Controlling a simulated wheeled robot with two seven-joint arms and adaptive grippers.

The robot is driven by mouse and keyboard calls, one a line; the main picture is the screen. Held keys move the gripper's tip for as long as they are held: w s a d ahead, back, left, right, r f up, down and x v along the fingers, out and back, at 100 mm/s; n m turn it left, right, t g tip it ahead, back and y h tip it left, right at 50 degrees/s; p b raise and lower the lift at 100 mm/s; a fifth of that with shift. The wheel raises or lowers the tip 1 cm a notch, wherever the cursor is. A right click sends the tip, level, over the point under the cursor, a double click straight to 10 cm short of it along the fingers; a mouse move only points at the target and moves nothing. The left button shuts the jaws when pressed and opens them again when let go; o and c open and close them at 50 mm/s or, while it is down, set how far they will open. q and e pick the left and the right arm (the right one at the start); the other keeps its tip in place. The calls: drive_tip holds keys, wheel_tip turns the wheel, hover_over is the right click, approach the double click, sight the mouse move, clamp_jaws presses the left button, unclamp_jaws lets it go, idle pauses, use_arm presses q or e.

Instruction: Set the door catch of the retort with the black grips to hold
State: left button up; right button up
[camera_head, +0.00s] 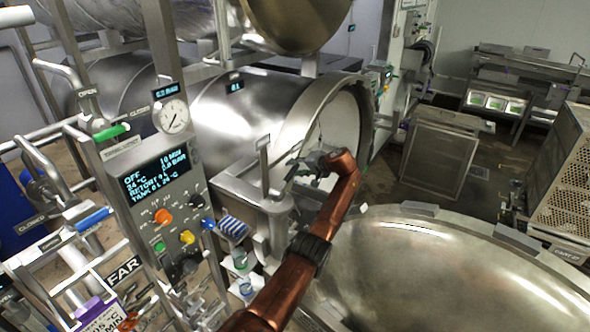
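A steel retort (245,110) lies in the middle with its round mouth open to the right. A large round dished steel door (450,265) fills the lower right, with blocks along its rim. My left arm reaches up from the bottom, and its dark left gripper (305,168) is in front of the retort mouth, beside a steel bracket with an upright flat-headed lever (263,165). The wrist partly hides the fingers, so I cannot tell their opening or any contact. I cannot make out black grips or identify the door catch for sure. My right gripper is not in view.
A control panel (157,180) with a screen, gauge and coloured knobs stands at left, beside pipes and valve handles. A blue-striped item (232,228) is near it. A steel cabinet (438,158) and a perforated cart (548,165) stand at right, with floor between them.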

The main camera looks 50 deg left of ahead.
use_arm(q)
drive_tip(key=s+v, duration=0.1)
drive_tip(key=v, duration=1)
drive_tip(key=shift+w+d+r, duration=0.15)
drive_tip(key=shift+w+d, duration=0.2)
drive_tip(key=shift+w, duration=0.1)
drive_tip(key=shift+a, duration=0.1)
